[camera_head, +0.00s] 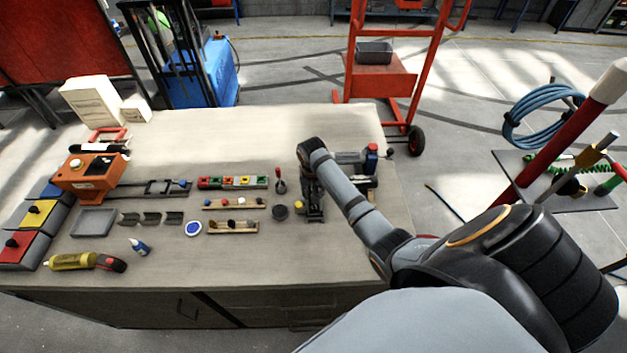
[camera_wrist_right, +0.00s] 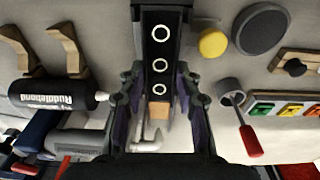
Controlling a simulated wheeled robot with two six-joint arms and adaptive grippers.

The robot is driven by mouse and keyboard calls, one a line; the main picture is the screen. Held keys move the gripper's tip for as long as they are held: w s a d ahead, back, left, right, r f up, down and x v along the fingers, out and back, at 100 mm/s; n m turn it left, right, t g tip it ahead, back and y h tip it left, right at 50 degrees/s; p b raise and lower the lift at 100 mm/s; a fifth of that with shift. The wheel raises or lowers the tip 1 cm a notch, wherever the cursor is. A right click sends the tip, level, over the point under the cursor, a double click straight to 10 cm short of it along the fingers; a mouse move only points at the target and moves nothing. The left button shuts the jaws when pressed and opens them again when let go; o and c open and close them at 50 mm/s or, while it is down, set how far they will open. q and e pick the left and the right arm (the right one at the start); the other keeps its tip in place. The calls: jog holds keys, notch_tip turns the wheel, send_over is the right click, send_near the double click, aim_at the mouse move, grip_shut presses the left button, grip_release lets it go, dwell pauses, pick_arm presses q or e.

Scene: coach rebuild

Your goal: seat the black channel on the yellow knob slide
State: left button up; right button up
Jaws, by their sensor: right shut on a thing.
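My right gripper (camera_head: 314,212) is over the right half of the bench. In the right wrist view its fingers (camera_wrist_right: 160,105) are closed around the near end of a black bar with three pale rings (camera_wrist_right: 161,40). My left gripper is not in view.
A dark disc (camera_wrist_right: 263,30), a cup with a red-handled tool (camera_wrist_right: 228,90) and a coloured strip (camera_head: 233,182) lie close by. Two wooden racks (camera_head: 262,205) (camera_head: 258,227) hold small knobs. A black bottle (camera_wrist_right: 50,98) lies opposite.

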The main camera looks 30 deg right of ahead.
jog(key=shift+f, duration=0.4)
dwell(1.1)
jog(key=o, duration=1.2)
jog(key=shift+o, duration=0.7)
jog(key=o, duration=0.3)
jog(key=shift+r, duration=3.05)
